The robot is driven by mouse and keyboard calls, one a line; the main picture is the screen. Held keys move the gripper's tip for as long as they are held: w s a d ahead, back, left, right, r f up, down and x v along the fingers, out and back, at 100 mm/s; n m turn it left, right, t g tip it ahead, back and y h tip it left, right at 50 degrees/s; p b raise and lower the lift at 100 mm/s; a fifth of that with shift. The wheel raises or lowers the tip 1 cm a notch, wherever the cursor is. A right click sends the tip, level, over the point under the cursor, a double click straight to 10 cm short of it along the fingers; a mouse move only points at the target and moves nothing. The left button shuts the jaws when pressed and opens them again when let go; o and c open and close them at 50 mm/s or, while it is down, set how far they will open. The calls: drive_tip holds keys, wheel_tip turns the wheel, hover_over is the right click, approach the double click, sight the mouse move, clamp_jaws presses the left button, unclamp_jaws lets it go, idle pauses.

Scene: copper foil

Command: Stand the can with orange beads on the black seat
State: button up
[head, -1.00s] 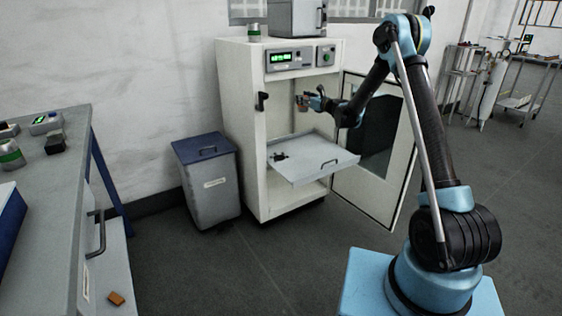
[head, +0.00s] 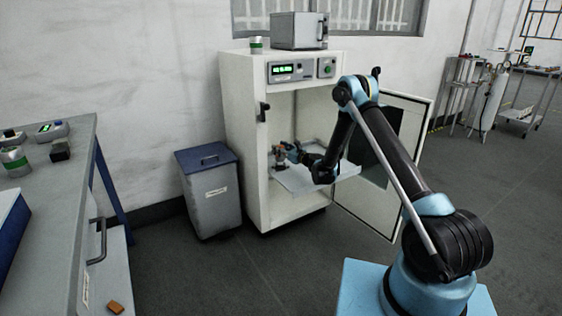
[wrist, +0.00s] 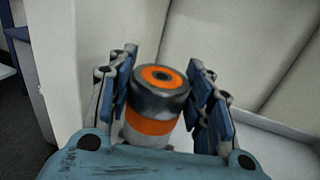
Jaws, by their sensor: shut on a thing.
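The can with orange beads (wrist: 158,92) has a dark grey lid with an orange ring and an orange band on its pale body. It is upright between the blue pads of my gripper (wrist: 165,100), which is shut on it. In the head view the small can (head: 278,152) and my gripper (head: 286,150) are inside the open white cabinet, low over the left part of the pulled-out tray (head: 318,182). The black seat shows only as a dark patch (head: 280,165) right under the can. Whether they touch, I cannot tell.
The cabinet door (head: 420,120) stands open on the right. A can with a green band (head: 256,44) and a grey box (head: 298,30) stand on the cabinet (head: 238,100). A grey bin (head: 208,195) is at its left. Another green-banded can (head: 14,160) is on the left bench.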

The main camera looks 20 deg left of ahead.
drive_tip(key=shift+f, duration=2.5)
drive_tip(key=o, duration=1.2)
